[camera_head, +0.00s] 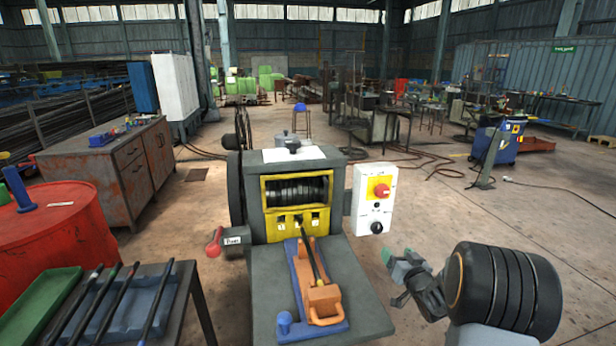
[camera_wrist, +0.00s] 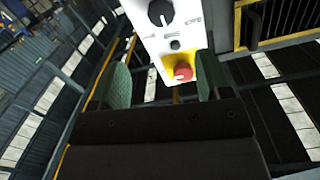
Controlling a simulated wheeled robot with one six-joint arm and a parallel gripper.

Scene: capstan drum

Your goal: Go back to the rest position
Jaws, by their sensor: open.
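My gripper (camera_head: 397,260) is at the right of the machine in the head view, apart from it, with nothing held. In the wrist view its two green-padded fingers (camera_wrist: 160,88) stand apart, with the lower part of the view filled by the dark gripper body. The capstan drum (camera_head: 297,190) sits inside a yellow-framed opening of the grey machine (camera_head: 292,160). The white control box (camera_head: 374,198) with a red knob and a black knob is on the machine's right side. It also shows beyond the fingers in the wrist view (camera_wrist: 194,30).
An orange holder (camera_head: 312,275) with a dark rod lies on the machine's front plate (camera_head: 362,295). A red-handled lever (camera_head: 214,243) is at its left. A table with a blue tray (camera_head: 140,305) and dark rods, and a red drum (camera_head: 50,225), stand left.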

